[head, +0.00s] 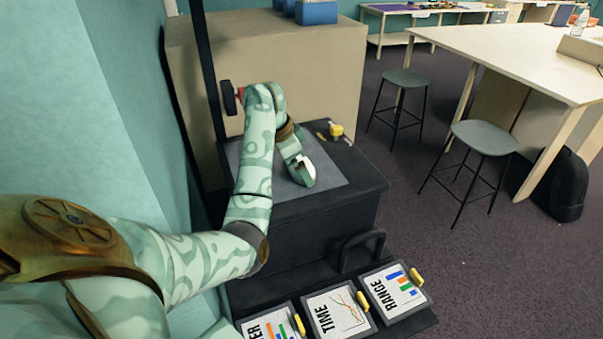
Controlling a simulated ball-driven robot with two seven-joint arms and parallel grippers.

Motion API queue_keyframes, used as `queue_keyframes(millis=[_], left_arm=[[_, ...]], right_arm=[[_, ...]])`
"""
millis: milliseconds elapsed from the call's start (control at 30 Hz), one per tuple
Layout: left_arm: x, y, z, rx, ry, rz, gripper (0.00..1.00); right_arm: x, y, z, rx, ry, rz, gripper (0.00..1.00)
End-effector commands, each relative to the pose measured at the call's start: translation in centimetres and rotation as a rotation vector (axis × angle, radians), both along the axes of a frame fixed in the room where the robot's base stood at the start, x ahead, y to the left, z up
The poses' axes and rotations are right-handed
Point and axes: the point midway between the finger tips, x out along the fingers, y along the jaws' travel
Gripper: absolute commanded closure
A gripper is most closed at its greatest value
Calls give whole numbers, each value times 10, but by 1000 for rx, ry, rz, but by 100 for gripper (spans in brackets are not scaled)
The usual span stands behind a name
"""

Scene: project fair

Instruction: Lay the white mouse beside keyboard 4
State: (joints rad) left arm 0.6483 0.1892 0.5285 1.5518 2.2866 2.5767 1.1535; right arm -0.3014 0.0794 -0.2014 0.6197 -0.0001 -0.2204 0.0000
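My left arm reaches in from the left and bends down over a grey mat (330,178) on a black cabinet. Its gripper (303,172) is low over the mat, pointing down. A small whitish shape shows at its end; I cannot tell whether it is the white mouse or part of the gripper. The fingers are too small and hidden to show whether they are open or shut. No keyboard is recognisable in view. My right gripper is not in view.
A yellow item (336,130) lies at the black cabinet's (330,222) back edge. In front, a ledge holds chart boards, including a RANGE board (394,291) and a TIME board (337,314). Stools (484,138) and a pale table (520,60) stand right. A teal wall is close left.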

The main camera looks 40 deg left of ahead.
Motion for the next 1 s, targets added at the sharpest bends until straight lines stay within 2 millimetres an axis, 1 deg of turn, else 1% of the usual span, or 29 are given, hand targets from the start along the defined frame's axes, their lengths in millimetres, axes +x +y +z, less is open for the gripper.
queue_keyframes(millis=[100, 133, 167, 200, 233, 267, 300, 533, 667, 767, 833, 933, 1000], left_arm=[[0, 0, 2, 0, -1, 0, 0], [0, 0, 2, 0, -1, 0, 3], [0, 0, 2, 0, -1, 0, 11], [0, 0, 2, 0, -1, 0, 22], [0, 0, 2, 0, -1, 0, 29], [0, 0, 2, 0, -1, 0, 29], [0, 0, 2, 0, -1, 0, 33], [0, 0, 3, 0, -1, 0, 33], [0, 0, 11, 1, -2, 2, 33], [0, 0, 25, 1, -4, 1, 33], [0, 0, 40, 1, -5, 1, 33], [-2, -20, 62, 0, -5, -1, 33], [-4, -35, 84, 2, -4, -2, 33]], right_arm=[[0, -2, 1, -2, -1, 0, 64], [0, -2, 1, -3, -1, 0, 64], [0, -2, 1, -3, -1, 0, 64], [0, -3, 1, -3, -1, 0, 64], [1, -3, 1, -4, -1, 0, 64], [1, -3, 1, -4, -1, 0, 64], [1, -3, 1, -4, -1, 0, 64], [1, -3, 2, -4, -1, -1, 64], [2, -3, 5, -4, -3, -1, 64], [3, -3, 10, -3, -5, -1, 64], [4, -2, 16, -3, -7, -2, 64], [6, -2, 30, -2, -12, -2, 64], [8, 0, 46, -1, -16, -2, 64]])
